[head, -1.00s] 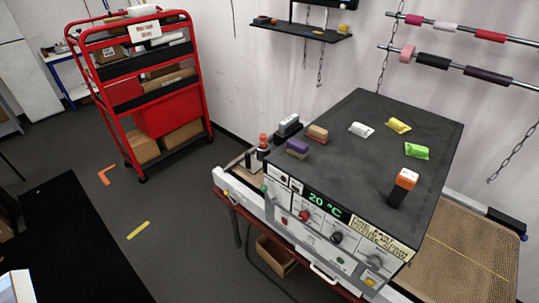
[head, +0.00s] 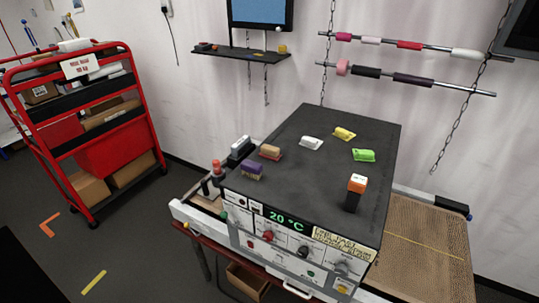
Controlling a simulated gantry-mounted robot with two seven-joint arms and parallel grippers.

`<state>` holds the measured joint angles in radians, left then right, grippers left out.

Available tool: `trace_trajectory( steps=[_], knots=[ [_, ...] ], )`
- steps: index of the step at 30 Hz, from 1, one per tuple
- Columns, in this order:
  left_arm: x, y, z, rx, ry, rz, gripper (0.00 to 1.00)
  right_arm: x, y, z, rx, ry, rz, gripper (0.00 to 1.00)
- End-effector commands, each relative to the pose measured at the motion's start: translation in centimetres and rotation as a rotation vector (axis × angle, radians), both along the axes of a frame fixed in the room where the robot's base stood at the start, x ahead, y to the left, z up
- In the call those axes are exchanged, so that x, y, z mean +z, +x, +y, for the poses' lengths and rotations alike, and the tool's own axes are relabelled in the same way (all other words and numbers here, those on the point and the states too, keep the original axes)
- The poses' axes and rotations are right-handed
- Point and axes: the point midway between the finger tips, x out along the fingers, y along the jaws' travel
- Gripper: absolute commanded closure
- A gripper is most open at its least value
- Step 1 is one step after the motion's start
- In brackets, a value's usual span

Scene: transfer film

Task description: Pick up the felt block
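Several small block-like pieces sit on the dark flat top of the heat press machine (head: 310,215). There is a purple one (head: 251,169) and a tan one with a reddish underside (head: 270,152) at the left. A white one (head: 311,143), a yellow one (head: 344,133) and a green one (head: 363,155) lie farther back. A taller black block with an orange and white top (head: 355,192) stands upright near the front right. I cannot tell for certain which piece is the felt block. Neither of my grippers is in view.
A red cart (head: 88,130) with boxes stands at the left. A dark wall shelf (head: 240,54) and rods with coloured rolls (head: 412,80) are behind the machine. A brown mesh conveyor (head: 420,250) lies to its right. The floor between cart and machine is mostly clear.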

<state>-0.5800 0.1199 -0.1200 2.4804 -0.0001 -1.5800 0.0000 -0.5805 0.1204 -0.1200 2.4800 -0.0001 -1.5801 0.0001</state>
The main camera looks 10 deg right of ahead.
Motion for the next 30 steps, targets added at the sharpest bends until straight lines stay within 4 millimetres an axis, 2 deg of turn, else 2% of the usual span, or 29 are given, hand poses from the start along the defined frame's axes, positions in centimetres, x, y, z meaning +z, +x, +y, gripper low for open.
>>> trace_trajectory(
  steps=[8,21,30],
  knots=[
    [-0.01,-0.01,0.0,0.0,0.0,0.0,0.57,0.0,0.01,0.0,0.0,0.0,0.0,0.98],
    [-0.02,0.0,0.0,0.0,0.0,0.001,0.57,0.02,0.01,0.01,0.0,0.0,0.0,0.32],
    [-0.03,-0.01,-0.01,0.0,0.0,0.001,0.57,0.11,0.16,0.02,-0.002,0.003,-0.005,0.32]
  ],
)
